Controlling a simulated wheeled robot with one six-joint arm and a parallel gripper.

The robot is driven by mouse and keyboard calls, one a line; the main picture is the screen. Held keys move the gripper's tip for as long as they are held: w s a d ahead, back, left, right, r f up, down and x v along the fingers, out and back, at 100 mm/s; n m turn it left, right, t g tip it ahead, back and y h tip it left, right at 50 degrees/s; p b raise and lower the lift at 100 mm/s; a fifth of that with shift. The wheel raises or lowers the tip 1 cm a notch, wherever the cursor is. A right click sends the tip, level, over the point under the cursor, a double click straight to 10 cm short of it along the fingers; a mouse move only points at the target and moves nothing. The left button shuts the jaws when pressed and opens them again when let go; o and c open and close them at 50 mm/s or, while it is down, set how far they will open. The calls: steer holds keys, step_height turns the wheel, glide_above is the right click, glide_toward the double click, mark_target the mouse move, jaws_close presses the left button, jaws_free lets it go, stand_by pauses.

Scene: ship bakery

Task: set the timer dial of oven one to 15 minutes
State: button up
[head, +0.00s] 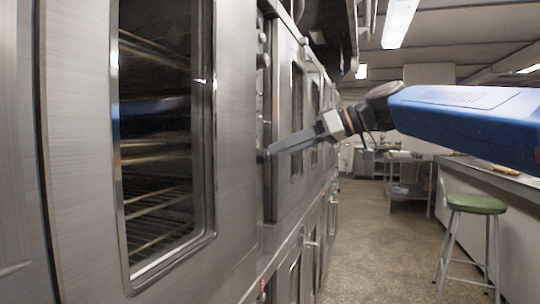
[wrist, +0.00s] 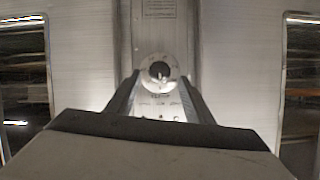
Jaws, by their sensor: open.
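The timer dial (wrist: 160,72) is a small black knob on a pale round plate with marks around it, seen in the wrist view. It sits on a narrow steel panel (wrist: 158,30) between two oven doors. My gripper (wrist: 161,84) is open and faces the dial, one finger to each side of it in the picture. I cannot tell whether the fingers touch it. The pointer's setting is too small to read. In the head view my gripper (head: 276,148) reaches left to the oven front, with its tips by a small dark knob (head: 261,155).
A large oven door (head: 236,120) with a rack window stands close on the left. More oven doors (head: 297,90) run along the wall. A green stool (head: 476,203) and a counter (head: 500,178) stand at right. The aisle floor (head: 375,240) between is clear.

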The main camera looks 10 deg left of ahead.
mark_target(267, 155)
steer(key=shift+x, duration=2.4)
steer(key=c, duration=1)
